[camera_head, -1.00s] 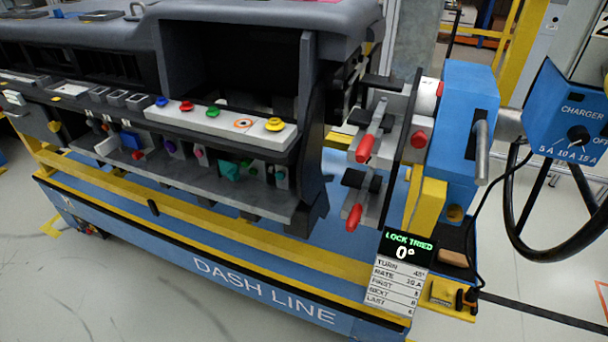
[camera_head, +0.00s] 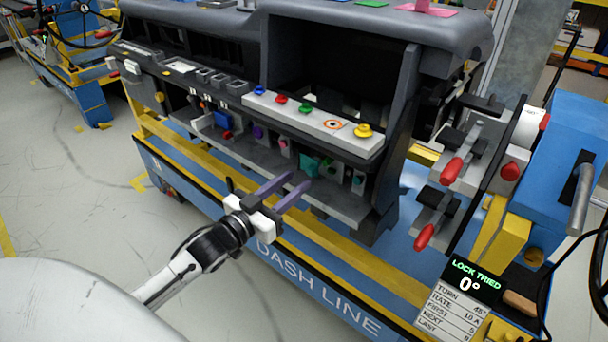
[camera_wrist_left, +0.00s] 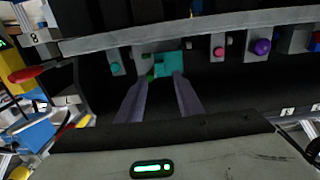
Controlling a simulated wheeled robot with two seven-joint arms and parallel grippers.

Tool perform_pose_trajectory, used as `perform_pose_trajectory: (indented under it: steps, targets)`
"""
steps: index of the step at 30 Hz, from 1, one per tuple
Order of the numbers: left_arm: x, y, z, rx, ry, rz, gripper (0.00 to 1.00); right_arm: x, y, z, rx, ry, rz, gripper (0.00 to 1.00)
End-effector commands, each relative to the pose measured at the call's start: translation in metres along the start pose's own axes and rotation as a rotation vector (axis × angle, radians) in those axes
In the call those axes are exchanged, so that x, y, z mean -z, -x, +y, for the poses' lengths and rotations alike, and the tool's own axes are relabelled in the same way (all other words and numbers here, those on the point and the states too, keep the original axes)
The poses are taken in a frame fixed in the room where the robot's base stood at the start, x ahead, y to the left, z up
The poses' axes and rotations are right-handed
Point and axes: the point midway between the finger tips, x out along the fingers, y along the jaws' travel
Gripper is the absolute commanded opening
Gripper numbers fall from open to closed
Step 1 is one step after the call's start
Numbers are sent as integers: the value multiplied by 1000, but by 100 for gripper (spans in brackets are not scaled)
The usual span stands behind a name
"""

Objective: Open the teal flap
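The teal flap (camera_head: 309,165) sits on the lower shelf of the dashboard module, between small coloured knobs. In the left wrist view, the teal flap (camera_wrist_left: 169,64) shows just beyond my fingertips. Whether it is shut or ajar is not clear. My left gripper (camera_head: 298,179) reaches in from the front, its two purple fingers apart and pointing at the flap. In the left wrist view, the left gripper (camera_wrist_left: 160,76) has nothing between its fingers. Any contact with the flap cannot be told. My right gripper is not in view.
A white panel with coloured buttons (camera_head: 318,123) overhangs the shelf. A pink knob (camera_wrist_left: 219,51) and a purple knob (camera_wrist_left: 262,47) stand beside the flap. Red-handled clamps (camera_head: 452,169) are at the right. A yellow rail (camera_head: 330,240) runs along the front.

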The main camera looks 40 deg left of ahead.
Motion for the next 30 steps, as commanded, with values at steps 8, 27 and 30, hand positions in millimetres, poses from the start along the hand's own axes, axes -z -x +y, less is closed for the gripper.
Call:
perform_pose_trajectory:
  steps: [8,27,30]
  targets:
    - [0,-37,0,0,1,-1,33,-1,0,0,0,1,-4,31]
    - [-1,-44,1,-1,1,-2,0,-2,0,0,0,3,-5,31]
    - [-1,-44,1,-2,1,-2,0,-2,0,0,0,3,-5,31]
